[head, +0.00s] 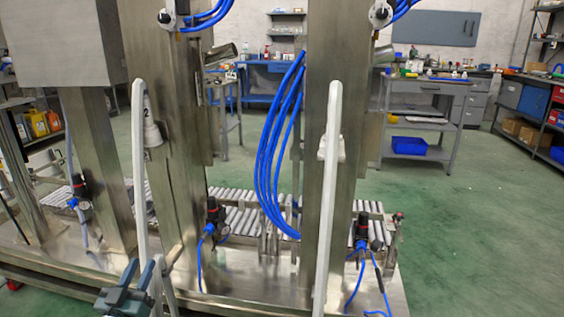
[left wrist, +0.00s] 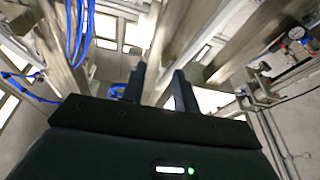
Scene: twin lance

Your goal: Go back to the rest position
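A white lance (head: 139,190) hangs in front of the left steel column, beside a white holder (head: 152,134) marked "2". A second white lance (head: 325,220) hangs in front of the right column at a white holder (head: 338,148). Both lances have bent tops and run down towards the bottom edge. My left gripper (head: 138,270) is low at the left in the head view, near the lower part of the left lance. In the left wrist view its two fingers (left wrist: 160,85) point up and stand apart, with nothing seen between them. My right gripper is not in view.
Steel columns (head: 172,190) stand on a metal base (head: 250,275) close ahead, with blue hoses (head: 280,140) and valves (head: 215,215) on them. A roller conveyor (head: 240,208) runs behind. Green floor (head: 470,230) is clear at the right. Workbenches and shelves line the back.

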